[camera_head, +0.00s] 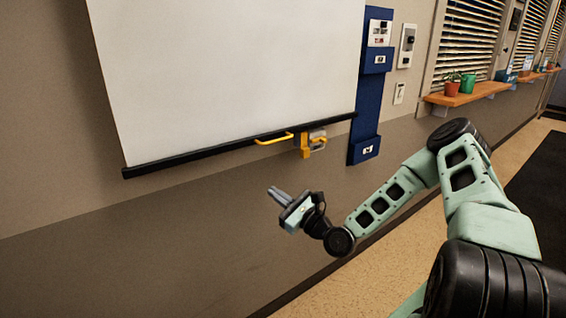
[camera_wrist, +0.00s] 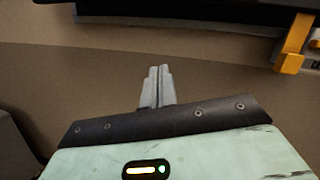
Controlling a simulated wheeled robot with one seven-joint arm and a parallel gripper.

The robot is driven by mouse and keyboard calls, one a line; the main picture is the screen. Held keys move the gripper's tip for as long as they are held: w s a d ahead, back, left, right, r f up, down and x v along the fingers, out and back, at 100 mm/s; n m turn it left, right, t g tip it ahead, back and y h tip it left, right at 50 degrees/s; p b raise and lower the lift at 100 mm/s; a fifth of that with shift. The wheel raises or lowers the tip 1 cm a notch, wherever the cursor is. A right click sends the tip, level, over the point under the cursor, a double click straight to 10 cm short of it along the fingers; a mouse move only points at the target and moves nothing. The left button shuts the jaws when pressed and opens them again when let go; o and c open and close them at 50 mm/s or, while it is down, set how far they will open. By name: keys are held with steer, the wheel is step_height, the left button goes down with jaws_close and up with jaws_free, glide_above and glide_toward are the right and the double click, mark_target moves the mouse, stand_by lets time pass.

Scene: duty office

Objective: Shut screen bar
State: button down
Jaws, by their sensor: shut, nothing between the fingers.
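A white pull-down screen (camera_head: 230,65) hangs on the wall, with a black bar (camera_head: 200,158) along its lower edge. A yellow handle (camera_head: 274,139) sticks out from the bar toward its right part. A yellow and grey catch (camera_head: 306,143) is on the wall just right of the handle; its yellow part (camera_wrist: 293,45) shows at the upper right of the wrist view. The black bar also shows along the top of the wrist view (camera_wrist: 190,14). My gripper (camera_head: 273,191) is shut and empty, below the bar and handle and apart from them. It also shows in the wrist view (camera_wrist: 157,72).
A blue wall panel (camera_head: 367,110) with small holders is right of the screen. An orange shelf (camera_head: 470,95) with potted plants (camera_head: 452,85) juts out under the window farther right. The wall below the bar is bare, and the floor (camera_head: 395,225) beside it looks clear.

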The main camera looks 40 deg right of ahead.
steer(key=s+d+m+t+h, duration=0.2)
steer(key=d+m+t+h, duration=0.1)
steer(key=d+m+h, duration=0.25)
steer(key=p, duration=0.4)
glide_toward(271, 138)
steer(key=shift+w+r+m+y, duration=0.15)
steer(key=shift+w+r, duration=0.1)
steer(key=shift+w, duration=0.35)
steer(key=shift+w+r+m+y, duration=0.15)
steer(key=shift+w+r, duration=0.1)
steer(key=shift+w, duration=0.35)
steer(key=shift+w+r+m+y, duration=0.15)
steer(key=shift+w+r, duration=0.1)
steer(key=shift+w, duration=0.35)
steer(key=shift+r, duration=0.15)
